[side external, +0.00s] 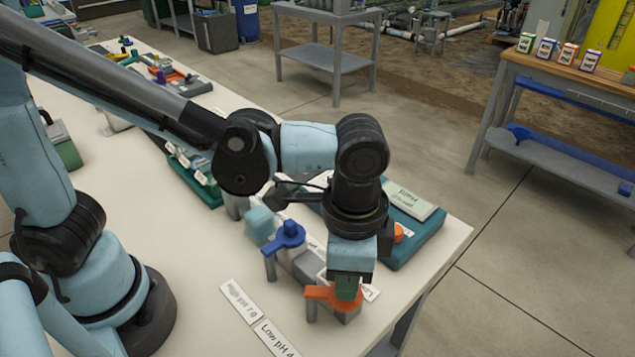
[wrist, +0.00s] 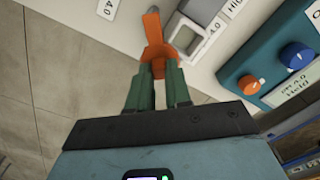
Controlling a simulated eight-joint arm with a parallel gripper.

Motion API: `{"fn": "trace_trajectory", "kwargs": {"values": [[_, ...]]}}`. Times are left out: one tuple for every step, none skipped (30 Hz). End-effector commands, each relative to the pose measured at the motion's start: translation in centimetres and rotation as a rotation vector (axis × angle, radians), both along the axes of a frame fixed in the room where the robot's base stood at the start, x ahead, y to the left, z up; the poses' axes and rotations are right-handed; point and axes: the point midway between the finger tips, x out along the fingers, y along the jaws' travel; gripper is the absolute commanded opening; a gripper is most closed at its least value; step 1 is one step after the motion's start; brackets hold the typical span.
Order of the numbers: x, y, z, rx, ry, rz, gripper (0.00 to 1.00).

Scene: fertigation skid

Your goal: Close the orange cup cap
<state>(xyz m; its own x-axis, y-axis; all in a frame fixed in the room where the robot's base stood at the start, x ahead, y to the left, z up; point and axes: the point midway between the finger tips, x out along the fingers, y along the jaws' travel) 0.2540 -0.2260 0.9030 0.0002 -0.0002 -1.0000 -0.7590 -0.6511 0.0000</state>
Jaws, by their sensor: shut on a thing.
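The orange cup cap (side external: 320,293) is at the front of a grey cup block near the table's front edge. My gripper (side external: 347,290) comes down from above, with its green fingers shut on the orange cap. In the wrist view the orange cap (wrist: 153,35) reaches up from between my fingers (wrist: 159,72), with a grey rounded end past it. Part of the cap is hidden behind my fingers, and I cannot tell how far it covers its cup.
A blue cap (side external: 288,236) sits on the cup behind. A teal meter box (side external: 420,230) with an orange knob (side external: 398,232) stands close on the right; its blue knob (wrist: 297,55) shows in the wrist view. White pH labels (side external: 275,338) lie on the table at front left.

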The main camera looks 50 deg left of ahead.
Motion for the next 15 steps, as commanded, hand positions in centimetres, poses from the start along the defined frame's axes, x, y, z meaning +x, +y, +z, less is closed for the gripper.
{"fn": "trace_trajectory", "kwargs": {"values": [[0.2, 0.2, 0.0, 0.002, 0.001, 0.046, 0.0], [0.3, 0.3, 0.0, 0.002, 0.001, 0.074, 0.0], [0.4, 0.5, 0.0, 0.001, 0.001, 0.113, 0.0], [0.5, 0.6, 0.0, 0.001, 0.001, 0.141, 0.0], [0.6, 0.7, 0.0, 0.002, 0.001, 0.169, 0.0], [0.7, 0.8, 0.0, 0.002, 0.001, 0.206, 0.0], [0.8, 0.9, 0.0, 0.002, 0.001, 0.235, 0.0], [0.8, 1.0, 0.0, 0.002, 0.001, 0.264, 0.0], [0.9, 1.2, 0.0, 0.002, 0.001, 0.302, 0.0], [1.0, 1.3, 0.0, 0.002, 0.001, 0.331, 0.0], [1.1, 1.4, 0.0, 0.002, 0.001, 0.359, 0.0], [1.2, 1.6, 0.0, 0.002, 0.001, 0.397, 0.0], [1.2, 1.7, 0.0, 0.002, 0.001, 0.424, 0.0], [1.2, 1.8, 0.0, 0.002, 0.001, 0.451, 0.0], [1.3, 1.9, 0.0, 0.002, 0.001, 0.487, 0.0]]}}
